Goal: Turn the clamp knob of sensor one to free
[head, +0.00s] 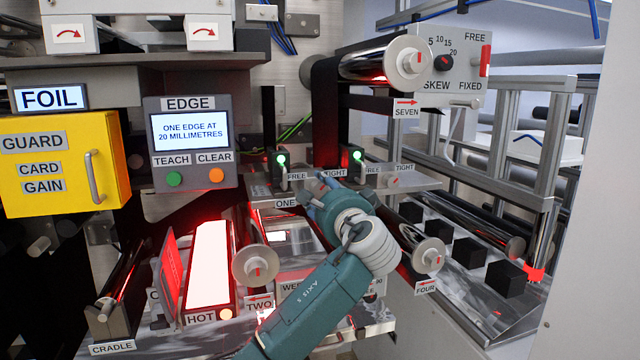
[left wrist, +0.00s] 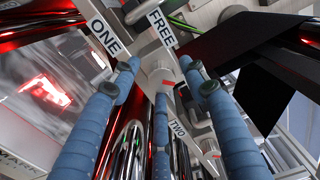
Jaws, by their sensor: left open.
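Sensor one (head: 281,161), with a green light, stands above the ONE label (head: 286,203); a FREE label (head: 297,176) is beside it. The ONE (left wrist: 104,36) and FREE (left wrist: 161,27) labels also show in the left wrist view. My left gripper (head: 326,184) is at this sensor's clamp, and my own wrist hides most of the contact area in the head view. In the left wrist view its blue fingers (left wrist: 160,80) are spread open around a pale clamp knob (left wrist: 166,77) with a red mark. I cannot tell whether they touch it. My right gripper is not in view.
A second sensor (head: 354,157) with a green light stands to the right, with its own knob (head: 392,181). Roller two (head: 255,266) and roller four (head: 429,254) lie below on either side of my arm. The glowing HOT plate (head: 209,265) is at left.

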